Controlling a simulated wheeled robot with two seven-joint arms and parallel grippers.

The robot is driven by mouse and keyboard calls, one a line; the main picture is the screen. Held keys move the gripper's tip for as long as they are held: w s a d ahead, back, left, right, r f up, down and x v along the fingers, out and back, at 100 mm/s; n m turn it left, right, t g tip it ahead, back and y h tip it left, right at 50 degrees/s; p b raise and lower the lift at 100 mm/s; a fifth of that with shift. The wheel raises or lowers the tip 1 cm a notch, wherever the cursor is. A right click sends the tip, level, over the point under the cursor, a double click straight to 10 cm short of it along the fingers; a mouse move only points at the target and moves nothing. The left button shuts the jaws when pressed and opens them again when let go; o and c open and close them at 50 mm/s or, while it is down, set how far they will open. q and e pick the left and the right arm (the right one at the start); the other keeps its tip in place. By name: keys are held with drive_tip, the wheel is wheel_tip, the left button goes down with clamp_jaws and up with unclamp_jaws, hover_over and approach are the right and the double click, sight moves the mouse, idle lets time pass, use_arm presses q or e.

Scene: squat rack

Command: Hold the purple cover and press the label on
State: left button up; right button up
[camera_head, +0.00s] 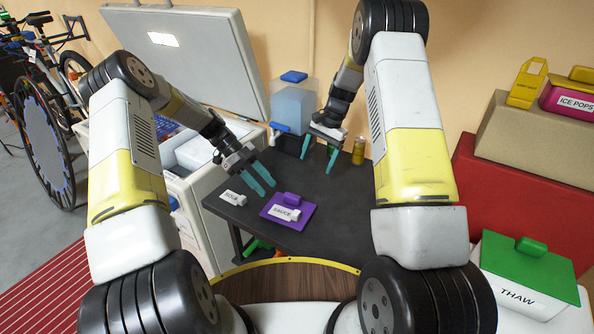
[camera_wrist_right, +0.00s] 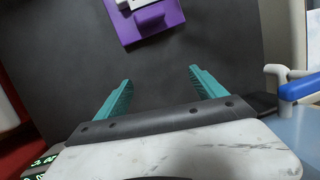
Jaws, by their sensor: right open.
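The purple cover (camera_head: 304,217) lies flat on the dark table, with a raised purple handle. A white label reading SAUCE (camera_head: 284,214) is on or against it; I cannot tell how firmly it is seated. A second small white label (camera_head: 233,198) lies to the left on the table. My left gripper (camera_head: 270,190) is open and empty, just above and behind the cover. My right gripper (camera_head: 317,165) is open and empty, further back over the table. In the right wrist view the cover (camera_wrist_right: 125,28) is at the top, beyond the open fingers (camera_wrist_right: 160,76).
A yellow can (camera_head: 358,151) and a blue-tinted container (camera_head: 293,108) stand at the table's back. An open white cooler (camera_head: 200,165) is at the left. A green-lidded THAW box (camera_head: 525,265) and a red box (camera_head: 520,205) are at the right. The table's right part is clear.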

sight(292, 196)
drive_tip(key=s+a+n+g+h, duration=0.1)
drive_tip(key=s+a+n+g, duration=0.15)
drive_tip(key=s+a, duration=0.4)
drive_tip(key=shift+m, duration=0.45)
drive_tip(key=x, duration=0.7)
drive_tip(key=shift+w+a+f, duration=0.2)
drive_tip(key=shift+a+f, duration=0.15)
clamp_jaws()
idle(0.4)
